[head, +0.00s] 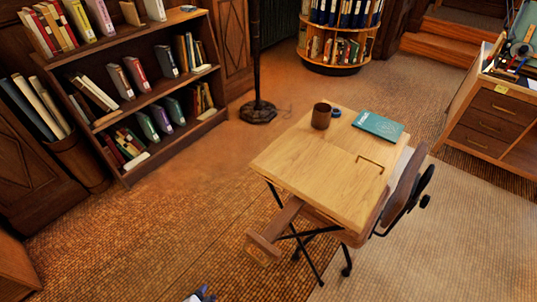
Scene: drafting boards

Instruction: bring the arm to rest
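My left gripper (202,294) shows only as a small bluish-grey piece at the bottom edge of the head view. It is over the woven floor, well apart from the wooden table (300,165). Its fingers are too cut off to tell whether they are open or shut. My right gripper is not in view.
A drawer (268,241) sticks out from the table's near left side. A wooden chair (402,190) stands at its right. A bookshelf (140,100) is at left, a round bookcase (335,45) behind, a desk (495,115) at right. The floor at lower left is clear.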

